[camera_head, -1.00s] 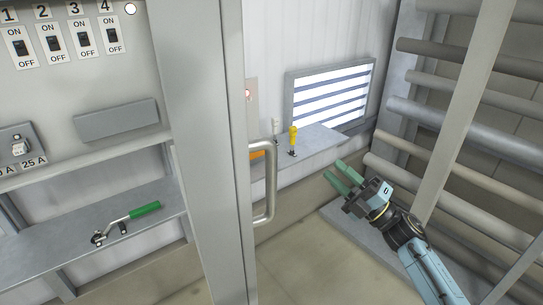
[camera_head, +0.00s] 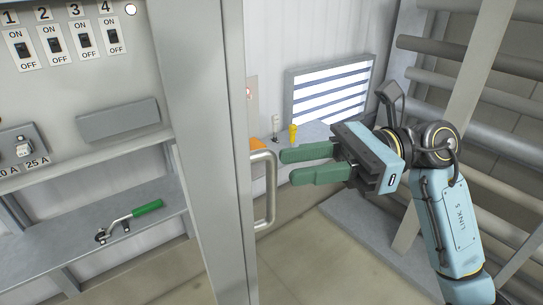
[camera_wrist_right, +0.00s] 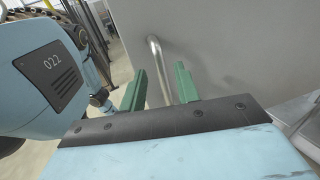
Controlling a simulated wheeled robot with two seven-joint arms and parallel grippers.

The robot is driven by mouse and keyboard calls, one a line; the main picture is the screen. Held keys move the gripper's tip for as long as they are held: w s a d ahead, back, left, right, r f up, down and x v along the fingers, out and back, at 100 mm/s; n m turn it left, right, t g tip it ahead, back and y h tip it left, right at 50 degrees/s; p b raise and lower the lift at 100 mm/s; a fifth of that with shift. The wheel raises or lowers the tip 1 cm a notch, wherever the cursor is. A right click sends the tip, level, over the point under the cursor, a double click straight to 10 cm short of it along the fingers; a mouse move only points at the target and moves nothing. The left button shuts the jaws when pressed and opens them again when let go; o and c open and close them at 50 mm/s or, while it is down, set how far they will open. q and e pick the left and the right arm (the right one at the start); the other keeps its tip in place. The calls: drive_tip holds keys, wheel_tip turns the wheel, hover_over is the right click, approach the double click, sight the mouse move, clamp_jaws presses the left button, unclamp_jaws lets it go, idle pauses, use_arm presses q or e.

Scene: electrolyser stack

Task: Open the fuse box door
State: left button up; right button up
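The grey door (camera_head: 222,150) shows nearly edge-on in the head view. Its bent metal handle (camera_head: 265,190) stands out on its right side. In the right wrist view the handle (camera_wrist_right: 157,70) stands out from a broad flat grey face (camera_wrist_right: 230,45). My right gripper (camera_head: 288,167) has two green fingers, spread apart and empty, just right of the handle in the head view. In the right wrist view the handle appears between the fingers of the gripper (camera_wrist_right: 159,84), and I see no contact. My left gripper is not in view.
Left of the door are numbered switches (camera_head: 55,45), a fuse holder (camera_head: 22,150) and a green-handled lever (camera_head: 130,220) on a shelf. Behind my right gripper are a shelf with a yellow-topped lever (camera_head: 293,133) and a louvred window (camera_head: 330,90). Pipes (camera_head: 480,75) run along the right.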

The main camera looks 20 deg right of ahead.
sight(272, 214)
drive_tip(key=shift+w+a+p, duration=0.15)
drive_tip(key=shift+a+p, duration=0.35)
drive_tip(key=shift+a, duration=1.85)
clamp_jaws()
